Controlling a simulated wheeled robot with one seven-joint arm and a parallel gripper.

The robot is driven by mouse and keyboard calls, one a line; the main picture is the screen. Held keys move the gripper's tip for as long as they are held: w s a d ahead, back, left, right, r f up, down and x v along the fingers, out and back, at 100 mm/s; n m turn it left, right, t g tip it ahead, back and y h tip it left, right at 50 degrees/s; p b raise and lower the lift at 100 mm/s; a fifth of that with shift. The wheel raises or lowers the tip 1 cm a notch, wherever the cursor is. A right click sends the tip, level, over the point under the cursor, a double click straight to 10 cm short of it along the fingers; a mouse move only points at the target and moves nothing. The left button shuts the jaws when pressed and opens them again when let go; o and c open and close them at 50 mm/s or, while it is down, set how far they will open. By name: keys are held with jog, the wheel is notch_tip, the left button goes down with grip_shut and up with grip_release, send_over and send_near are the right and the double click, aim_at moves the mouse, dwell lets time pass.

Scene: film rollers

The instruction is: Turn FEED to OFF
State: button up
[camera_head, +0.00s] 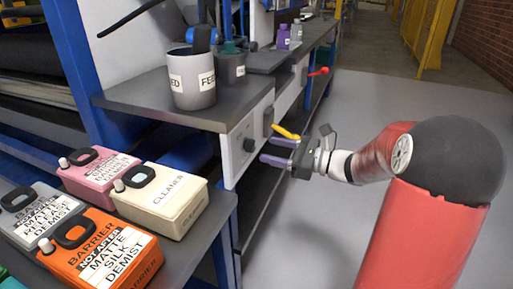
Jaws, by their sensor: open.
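A grey cup (191,82) with a FEED label stands on the bench's dark top. Below it, the pale front panel (235,160) carries a black round knob (249,145). A second dark knob (268,116) sits farther along the panel. A yellow lever (286,132) sticks out from the panel, just above my gripper's upper finger. My gripper (267,150) is open, its two purple-grey fingers pointing left at the panel, right of the nearer knob. I cannot tell whether it touches anything. No FEED or OFF marking is readable on the panel.
A red lever (318,72) sticks out farther back. A darker grey container (230,65) and purple bottles (283,37) stand on the bench. Pink (98,167), cream (160,200), grey (40,212) and orange (103,250) canisters stand at the lower left. Open floor lies right.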

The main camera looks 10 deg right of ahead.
aim_at(255, 146)
jog(key=x, duration=0.5)
jog(key=c, duration=1)
